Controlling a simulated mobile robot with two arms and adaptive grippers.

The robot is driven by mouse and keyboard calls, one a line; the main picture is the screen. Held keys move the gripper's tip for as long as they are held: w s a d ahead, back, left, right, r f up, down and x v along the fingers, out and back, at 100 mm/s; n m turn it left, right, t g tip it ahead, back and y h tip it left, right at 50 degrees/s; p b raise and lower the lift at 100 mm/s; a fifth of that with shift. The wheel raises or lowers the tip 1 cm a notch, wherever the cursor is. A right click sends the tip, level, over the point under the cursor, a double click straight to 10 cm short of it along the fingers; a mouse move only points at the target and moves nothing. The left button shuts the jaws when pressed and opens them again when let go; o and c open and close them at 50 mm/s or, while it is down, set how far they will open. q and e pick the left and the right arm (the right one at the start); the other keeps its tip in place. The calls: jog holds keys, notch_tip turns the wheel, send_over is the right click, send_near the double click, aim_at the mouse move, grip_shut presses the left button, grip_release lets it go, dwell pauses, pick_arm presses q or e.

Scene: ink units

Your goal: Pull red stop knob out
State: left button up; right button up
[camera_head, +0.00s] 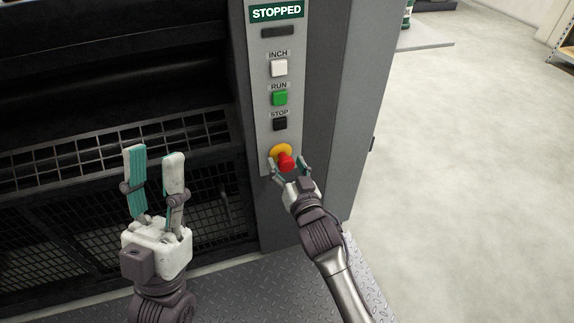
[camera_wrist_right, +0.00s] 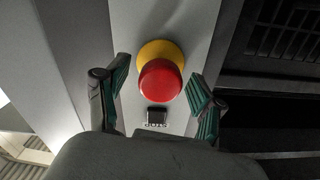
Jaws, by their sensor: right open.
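The red stop knob (camera_head: 286,162) sits on a yellow round base (camera_head: 279,151) low on the grey control panel. In the right wrist view the red knob (camera_wrist_right: 160,80) and its yellow base (camera_wrist_right: 160,51) lie between the finger pads. My right gripper (camera_head: 288,165) is open at the knob, one finger on each side. In the right wrist view, gaps show between the knob and both fingers of this gripper (camera_wrist_right: 160,88). My left gripper (camera_head: 154,152) is open and empty, in front of the dark mesh guard.
Above the knob are the black STOP button (camera_head: 280,124), green RUN button (camera_head: 280,98) and white INCH button (camera_head: 280,68). A green sign (camera_head: 277,12) reads STOPPED. A mesh guard (camera_head: 60,200) is at left. Clear floor (camera_head: 460,170) lies to the right.

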jog(key=v, duration=1.2)
